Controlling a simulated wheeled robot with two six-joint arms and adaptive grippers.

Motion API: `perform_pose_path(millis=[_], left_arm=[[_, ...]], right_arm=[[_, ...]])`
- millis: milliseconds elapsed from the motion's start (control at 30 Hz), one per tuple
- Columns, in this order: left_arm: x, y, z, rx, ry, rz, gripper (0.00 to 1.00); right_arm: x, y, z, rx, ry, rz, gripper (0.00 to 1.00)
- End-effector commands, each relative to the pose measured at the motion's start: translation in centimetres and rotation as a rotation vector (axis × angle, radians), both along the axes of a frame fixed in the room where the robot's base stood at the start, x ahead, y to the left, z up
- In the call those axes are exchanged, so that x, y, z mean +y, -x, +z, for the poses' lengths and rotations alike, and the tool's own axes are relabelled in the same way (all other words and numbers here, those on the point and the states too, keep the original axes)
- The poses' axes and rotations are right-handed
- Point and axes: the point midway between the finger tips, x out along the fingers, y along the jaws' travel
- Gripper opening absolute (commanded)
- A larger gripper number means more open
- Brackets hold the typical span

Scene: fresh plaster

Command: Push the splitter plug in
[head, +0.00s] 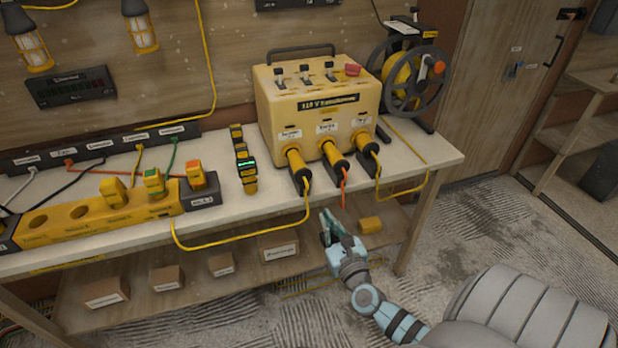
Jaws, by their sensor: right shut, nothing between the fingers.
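A yellow supply box (318,108) stands on the bench with three plugs at its front sockets. The left plug (298,168) has a yellow cable that loops below the bench edge towards the long yellow socket strip (75,222). The middle plug (337,162) has an orange cable, and the right plug (368,146) a yellow one. The socket labels are too small to read surely, so I cannot tell which is the splitter plug, nor how deep each sits. My right gripper (328,222) is shut and empty, in front of and below the plugs, apart from them. My left gripper is out of view.
A cable reel (410,75) stands right of the box. A narrow upright row of yellow-black modules (243,160) stands left of it. More plugs (153,182) sit in the strip. Loose cables hang in front.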

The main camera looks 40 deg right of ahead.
Motion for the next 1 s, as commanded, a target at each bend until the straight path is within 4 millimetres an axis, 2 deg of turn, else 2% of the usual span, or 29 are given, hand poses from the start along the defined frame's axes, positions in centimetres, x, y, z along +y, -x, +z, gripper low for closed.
perform_pose_path(millis=[33, 167, 467, 700, 833, 1000], left_arm=[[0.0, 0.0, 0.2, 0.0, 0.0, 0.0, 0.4], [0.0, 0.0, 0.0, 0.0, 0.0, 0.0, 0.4], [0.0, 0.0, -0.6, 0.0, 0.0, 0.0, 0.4], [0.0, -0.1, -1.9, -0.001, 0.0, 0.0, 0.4], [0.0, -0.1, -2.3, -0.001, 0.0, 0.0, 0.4], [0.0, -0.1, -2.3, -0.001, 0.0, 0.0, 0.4]], right_arm=[[-0.2, -0.3, 1.0, -0.037, -0.06, -0.008, 0.0], [-0.7, -1.6, 1.0, -0.051, -0.088, -0.012, 0.0], [-2.8, -7.5, 0.8, -0.048, -0.082, -0.012, 0.0], [-4.3, -11.7, 0.7, -0.046, -0.083, -0.012, 0.0], [-4.7, -12.9, 0.7, -0.045, -0.081, -0.011, 0.0], [-4.8, -13.3, 0.8, -0.044, -0.082, -0.01, 0.0]])
